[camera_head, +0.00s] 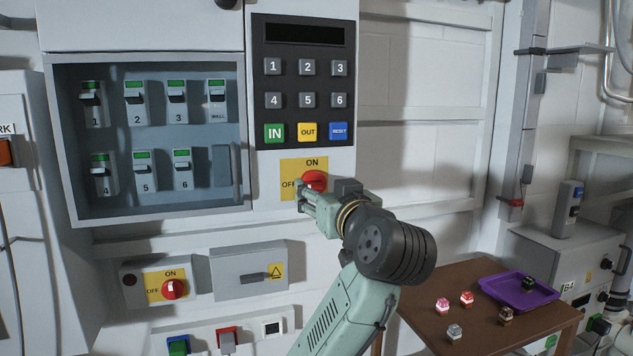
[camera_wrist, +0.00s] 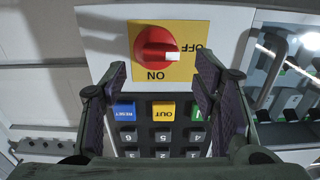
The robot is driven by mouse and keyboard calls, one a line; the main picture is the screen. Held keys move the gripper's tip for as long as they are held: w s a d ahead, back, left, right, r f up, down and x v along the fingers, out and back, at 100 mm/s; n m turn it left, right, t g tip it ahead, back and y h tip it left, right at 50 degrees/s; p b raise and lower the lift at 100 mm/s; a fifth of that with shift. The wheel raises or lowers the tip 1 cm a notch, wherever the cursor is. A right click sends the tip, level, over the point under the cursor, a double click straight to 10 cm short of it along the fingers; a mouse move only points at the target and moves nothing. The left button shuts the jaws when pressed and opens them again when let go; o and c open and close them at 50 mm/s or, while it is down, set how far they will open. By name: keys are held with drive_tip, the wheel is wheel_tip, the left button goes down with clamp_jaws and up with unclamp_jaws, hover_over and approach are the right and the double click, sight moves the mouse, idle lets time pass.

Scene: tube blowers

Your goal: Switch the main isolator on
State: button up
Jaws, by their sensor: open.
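A red rotary switch (camera_head: 314,180) sits on a yellow ON/OFF plate (camera_head: 318,163) below a keypad. In the wrist view, which is upside down, the red knob (camera_wrist: 155,47) has its white mark at the OFF side. A second red rotary switch (camera_head: 174,289) on a yellow ON/OFF plate is lower left; its white mark seems to point up at ON. No label shows which is the main isolator. My gripper (camera_head: 305,196) is open and empty in front of the upper switch, covering its lower part. Its fingers (camera_wrist: 163,82) are apart from the knob.
The black keypad (camera_head: 305,85) has number, IN, OUT and RESET buttons. A grey lever box (camera_head: 248,272) is beside the lower switch. A brown table (camera_head: 475,325) with a purple tray (camera_head: 500,293) stands right.

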sight(314, 185)
drive_tip(key=shift+p+x, duration=0.35)
drive_tip(key=shift+x, duration=1.55)
drive_tip(key=shift+c, duration=0.5)
drive_tip(key=c, duration=1.1)
